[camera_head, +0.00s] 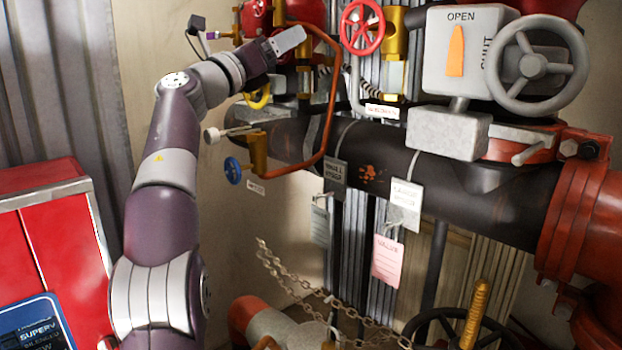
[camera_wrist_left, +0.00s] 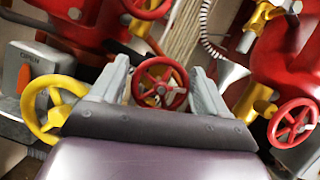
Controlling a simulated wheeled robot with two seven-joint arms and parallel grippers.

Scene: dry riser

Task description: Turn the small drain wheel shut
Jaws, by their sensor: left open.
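My left gripper (camera_head: 290,41) reaches to the upper pipework in the head view, seen from the side. In the left wrist view its two grey fingers (camera_wrist_left: 160,88) are apart. A small red wheel (camera_wrist_left: 160,82) shows between them; I cannot tell how far beyond the fingertips it is. Other small wheels are a yellow one, in the wrist view (camera_wrist_left: 48,108) and below my gripper in the head view (camera_head: 259,98), a blue one (camera_head: 232,170) and a red one (camera_head: 362,27). No readable label shows which is the drain wheel. My right gripper is not in view.
A large grey handwheel (camera_head: 532,67) and an OPEN/SHUT indicator box (camera_head: 458,50) stand at upper right. A thick dark pipe (camera_head: 385,165) crosses below, with hanging tags (camera_head: 388,260). A copper pipe (camera_head: 333,100) bends beside my gripper. A red cabinet (camera_head: 60,235) stands at left.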

